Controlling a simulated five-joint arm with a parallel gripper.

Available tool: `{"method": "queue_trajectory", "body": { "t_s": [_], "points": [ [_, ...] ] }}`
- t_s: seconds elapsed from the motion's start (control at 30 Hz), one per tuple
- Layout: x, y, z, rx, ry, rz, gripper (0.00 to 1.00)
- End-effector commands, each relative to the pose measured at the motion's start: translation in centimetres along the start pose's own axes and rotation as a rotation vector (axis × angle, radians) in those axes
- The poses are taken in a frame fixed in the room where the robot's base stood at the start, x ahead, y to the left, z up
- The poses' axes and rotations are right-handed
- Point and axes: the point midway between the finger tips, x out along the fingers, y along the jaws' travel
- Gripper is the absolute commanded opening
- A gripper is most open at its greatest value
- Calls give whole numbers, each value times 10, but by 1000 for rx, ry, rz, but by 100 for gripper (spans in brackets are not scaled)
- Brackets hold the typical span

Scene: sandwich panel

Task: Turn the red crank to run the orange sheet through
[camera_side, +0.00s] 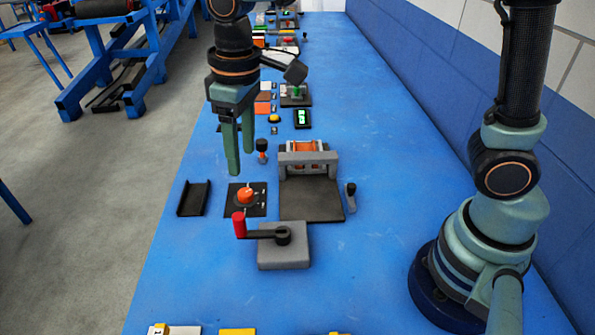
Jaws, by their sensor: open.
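The red crank handle (239,224) stands upright at the left end of a black crank arm (262,234), whose hub sits on a grey block (284,257). Beyond it is a grey roller frame (308,159) with a dark flat bed (311,202) in front. Something orange (305,147), which may be the orange sheet or a roller, shows at the back of the frame, partly hidden by it. My gripper (240,162) points down with its green fingers apart and empty. It is above and beyond the crank handle in the picture, not touching it.
An orange knob on a black plate (245,196) lies between my gripper and the crank. A black tray (194,198) is left of it. A small lever (351,196) stands right of the bed, and a black-topped stick (262,149) stands near my fingers.

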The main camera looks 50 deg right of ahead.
Motion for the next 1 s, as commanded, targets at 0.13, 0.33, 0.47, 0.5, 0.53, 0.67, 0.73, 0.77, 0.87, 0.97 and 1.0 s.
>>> {"method": "queue_trajectory", "body": {
  "t_s": [0.13, 0.33, 0.47, 0.5, 0.53, 0.67, 0.73, 0.77, 0.87, 0.97, 1.0],
  "points": [
    [15, -20, -10, -52, -49, -3, 59],
    [25, -25, -12, -65, -63, -3, 59],
    [42, -24, -10, -64, -65, -3, 59],
    [50, -24, -10, -64, -65, -3, 59],
    [55, -24, -10, -64, -66, -3, 59],
    [81, -24, -8, -63, -66, -3, 59],
    [94, -24, -7, -63, -65, -3, 59],
    [100, -24, -7, -63, -65, -3, 59],
    [116, -24, -6, -63, -65, -3, 59],
    [127, -24, -5, -63, -64, -3, 59],
    [131, -24, -5, -63, -62, -3, 59]
  ]
}}
